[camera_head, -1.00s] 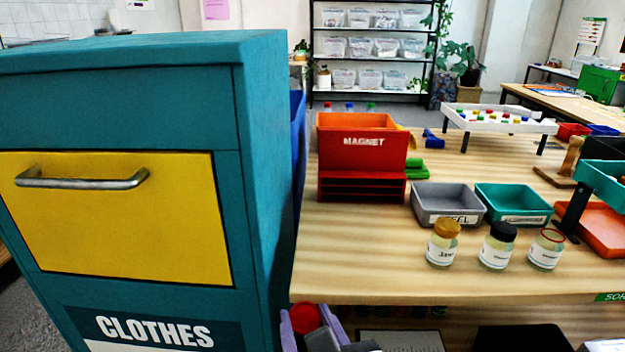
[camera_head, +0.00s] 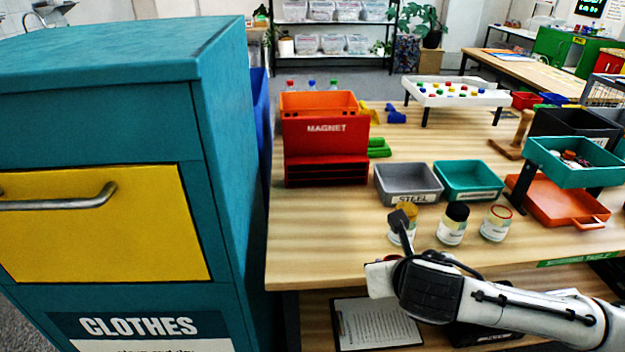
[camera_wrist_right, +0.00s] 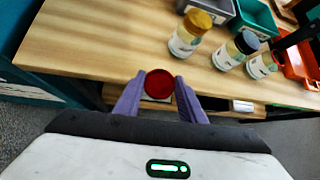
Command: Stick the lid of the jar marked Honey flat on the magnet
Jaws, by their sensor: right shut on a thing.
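A red round lid (camera_wrist_right: 159,85) sits between the two purple fingers of my right gripper (camera_wrist_right: 160,78), which is shut on it. In the right wrist view its flat round face shows, over the table's front edge. The red holder marked MAGNET (camera_head: 325,140) stands at the table's left. The right jar (camera_head: 496,224) shows a red ring at its mouth and looks lidless; its label is too small to read. My left gripper is not in view.
A gold-lidded jar (camera_wrist_right: 187,42) and a black-lidded jar (camera_head: 453,225) stand left of the red-ringed one. Behind them are a grey STEEL bin (camera_head: 408,197) and a teal bin (camera_head: 468,195). A tall teal CLOTHES cabinet (camera_head: 225,180) borders the table's left. The table before the magnet is clear.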

